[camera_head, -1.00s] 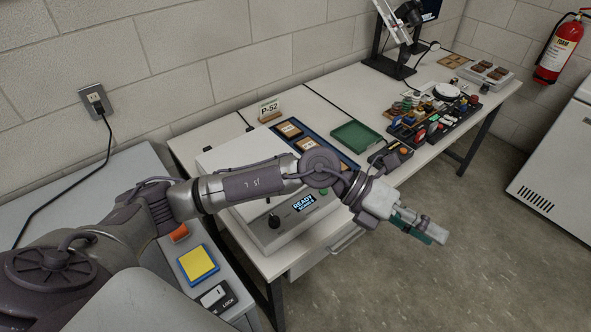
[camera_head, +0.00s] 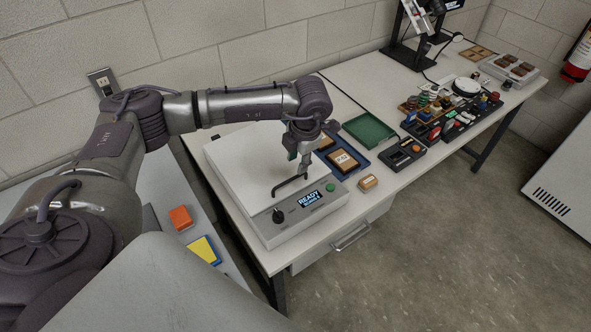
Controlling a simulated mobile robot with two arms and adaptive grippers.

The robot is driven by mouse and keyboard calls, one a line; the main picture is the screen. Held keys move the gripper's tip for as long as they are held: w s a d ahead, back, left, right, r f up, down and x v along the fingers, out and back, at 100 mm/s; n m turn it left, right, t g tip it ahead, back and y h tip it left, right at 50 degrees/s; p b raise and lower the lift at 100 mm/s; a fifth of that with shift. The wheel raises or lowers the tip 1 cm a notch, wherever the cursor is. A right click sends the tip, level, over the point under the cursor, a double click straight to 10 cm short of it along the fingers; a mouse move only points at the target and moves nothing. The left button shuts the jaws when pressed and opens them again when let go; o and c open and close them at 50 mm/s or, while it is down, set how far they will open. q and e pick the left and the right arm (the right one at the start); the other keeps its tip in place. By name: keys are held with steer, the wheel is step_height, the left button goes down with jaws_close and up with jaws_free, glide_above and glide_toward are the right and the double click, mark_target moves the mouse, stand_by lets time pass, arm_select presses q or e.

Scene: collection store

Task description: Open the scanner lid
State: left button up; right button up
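The scanner (camera_head: 262,226) is a pale box on the table, with a white lid (camera_head: 240,170) lying flat on top. A dark bar handle (camera_head: 285,187) stands near the lid's front edge. Its front panel has a lit "READY" display (camera_head: 309,199), a black knob (camera_head: 279,215) and a green button (camera_head: 330,187). My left gripper (camera_head: 304,170) points down at the right end of the handle. Its fingers overlap in this view, so I cannot tell whether they touch the handle or how far apart they are. My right gripper is not in view.
Right of the scanner are a blue tray (camera_head: 325,165) with labelled blocks, a loose small block (camera_head: 368,182), a green tray (camera_head: 368,131) and a black device (camera_head: 402,154). Farther back are crowded small parts and a monitor stand. An orange block (camera_head: 180,217) lies on the left surface.

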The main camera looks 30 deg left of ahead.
mark_target(295, 179)
arm_select(q)
steer(key=f, duration=0.4)
steer(key=a+f+p, duration=0.1)
steer(key=f, duration=0.1)
steer(key=shift+w+a+f, duration=0.1)
steer(key=shift+w+f, duration=0.15)
steer(key=shift+f, duration=0.1)
jaws_close()
